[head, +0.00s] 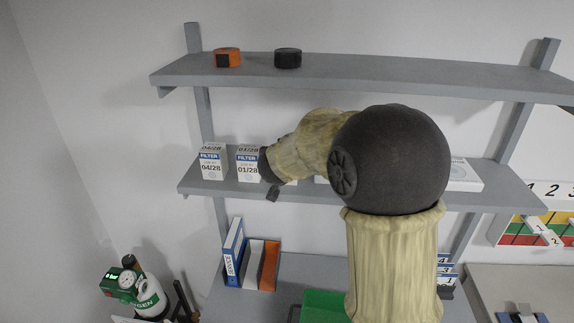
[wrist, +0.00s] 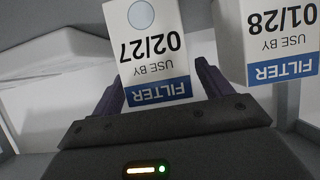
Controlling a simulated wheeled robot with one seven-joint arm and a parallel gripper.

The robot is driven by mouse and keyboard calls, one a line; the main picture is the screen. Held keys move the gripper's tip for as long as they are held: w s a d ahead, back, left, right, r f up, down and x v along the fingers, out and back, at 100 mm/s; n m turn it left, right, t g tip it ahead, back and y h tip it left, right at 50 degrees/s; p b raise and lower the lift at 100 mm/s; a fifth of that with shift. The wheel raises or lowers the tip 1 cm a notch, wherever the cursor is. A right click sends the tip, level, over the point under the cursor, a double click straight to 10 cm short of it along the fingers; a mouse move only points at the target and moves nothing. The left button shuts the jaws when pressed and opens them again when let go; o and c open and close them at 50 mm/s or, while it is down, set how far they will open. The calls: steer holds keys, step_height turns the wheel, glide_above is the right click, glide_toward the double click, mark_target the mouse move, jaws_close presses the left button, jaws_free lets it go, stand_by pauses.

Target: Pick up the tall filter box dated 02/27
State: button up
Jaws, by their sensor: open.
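The tall filter box dated 02/27 (wrist: 150,55) is white with a blue band and appears upside down in the wrist view. It stands between the two fingers of my gripper (wrist: 160,88), which is open with one finger on each side of it. I cannot tell whether either finger touches the box. In the head view my arm hides most or all of this box on the middle shelf.
A filter box dated 01/28 (wrist: 280,40) stands close beside my gripper's right finger in the wrist view. A box dated 04/28 (head: 211,162) stands further left on the middle shelf (head: 225,188). The upper shelf (head: 380,75) is above, holding an orange roll (head: 227,57) and a black roll (head: 288,58).

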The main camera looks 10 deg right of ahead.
steer(key=shift+x, duration=0.95)
steer(key=shift+s+r, duration=0.1)
steer(key=c, duration=1.1)
steer(key=shift+o, duration=0.2)
step_height(320, 180, up, 10)
steer(key=p, duration=0.4)
